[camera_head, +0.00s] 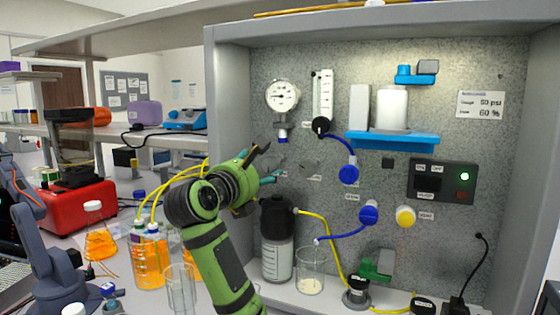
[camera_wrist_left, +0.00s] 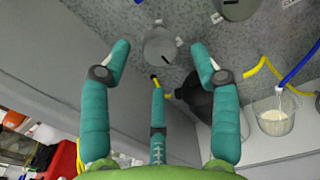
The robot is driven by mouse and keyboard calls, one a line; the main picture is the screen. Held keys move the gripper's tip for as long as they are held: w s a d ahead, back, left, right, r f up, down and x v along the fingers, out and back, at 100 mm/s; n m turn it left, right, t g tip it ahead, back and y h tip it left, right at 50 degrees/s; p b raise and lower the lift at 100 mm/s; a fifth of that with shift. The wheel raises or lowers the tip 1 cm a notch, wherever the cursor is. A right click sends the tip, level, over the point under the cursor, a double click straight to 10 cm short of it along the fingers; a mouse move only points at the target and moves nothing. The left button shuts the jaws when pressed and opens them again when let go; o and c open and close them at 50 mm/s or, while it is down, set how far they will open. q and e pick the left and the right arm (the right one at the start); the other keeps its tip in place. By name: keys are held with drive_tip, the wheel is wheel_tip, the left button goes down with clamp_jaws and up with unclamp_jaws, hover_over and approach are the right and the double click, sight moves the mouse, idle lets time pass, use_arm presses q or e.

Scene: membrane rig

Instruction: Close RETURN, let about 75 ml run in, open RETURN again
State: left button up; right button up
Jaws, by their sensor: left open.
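My left gripper (camera_head: 270,164) is open at the panel's left side, below the pressure gauge. In the left wrist view, a round grey knob (camera_wrist_left: 160,45) with a dark slot lies ahead between its spread fingers, apart from them as far as I can tell. A second grey knob (camera_head: 308,170) shows right of the gripper. I cannot read which knob is RETURN. A clear beaker (camera_head: 310,278) on the shelf holds some pale liquid at the bottom. In the wrist view, a thin stream seems to fall from the blue tube (camera_wrist_left: 298,68) into this beaker (camera_wrist_left: 275,121). My right gripper is not in view.
A black-capped bottle (camera_head: 277,250) stands left of the beaker, close below my gripper. Orange-filled bottles (camera_head: 148,264) and an empty glass (camera_head: 181,292) stand left of my arm.

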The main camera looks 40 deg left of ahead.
sight(268, 164)
use_arm(q)
drive_tip(key=p+x, duration=0.1)
drive_tip(key=x, duration=0.2)
drive_tip(key=shift+r, duration=0.2)
drive_tip(key=shift+x, duration=1.1)
drive_tip(key=shift+w+a+f, duration=0.1)
drive_tip(key=shift+w, duration=0.25)
drive_tip(key=c, duration=1.2)
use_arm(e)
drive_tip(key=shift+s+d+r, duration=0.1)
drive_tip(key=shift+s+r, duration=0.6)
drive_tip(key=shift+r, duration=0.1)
